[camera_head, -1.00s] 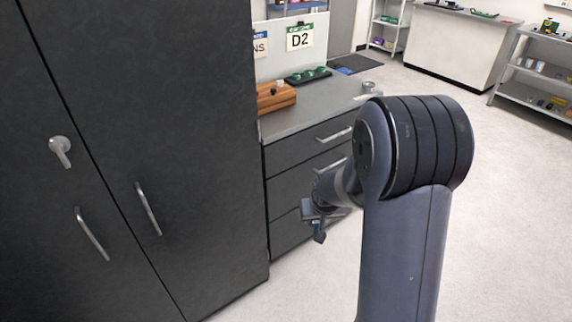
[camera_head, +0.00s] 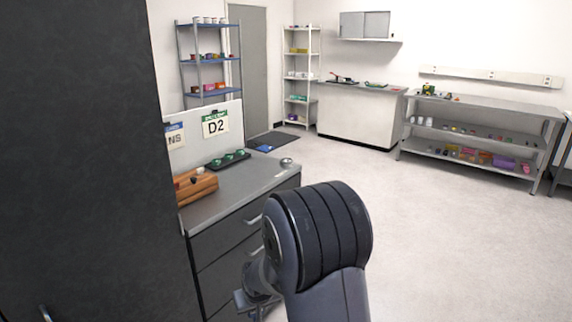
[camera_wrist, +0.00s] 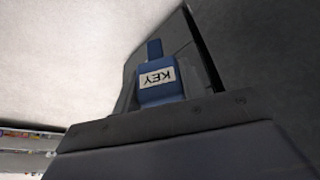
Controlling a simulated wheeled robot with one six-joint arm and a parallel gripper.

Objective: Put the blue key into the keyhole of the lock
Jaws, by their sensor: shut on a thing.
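The blue key (camera_wrist: 150,96) shows in the wrist view, with a white label reading KEY on its thick end and a narrower blue part beyond it. My gripper (camera_wrist: 163,100) is shut on the key's labelled end. In the head view my gripper (camera_head: 246,300) is low in the picture, in front of the drawer unit and partly hidden by my arm; the key cannot be made out there. I cannot see a lock or keyhole in the current views.
A tall dark cabinet (camera_head: 75,150) fills the left. Beside it, a grey counter (camera_head: 235,190) with drawers holds a wooden block (camera_head: 195,188) and a dark tray (camera_head: 228,160) with green items. Shelves stand at the back. The floor (camera_head: 450,240) to the right is clear.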

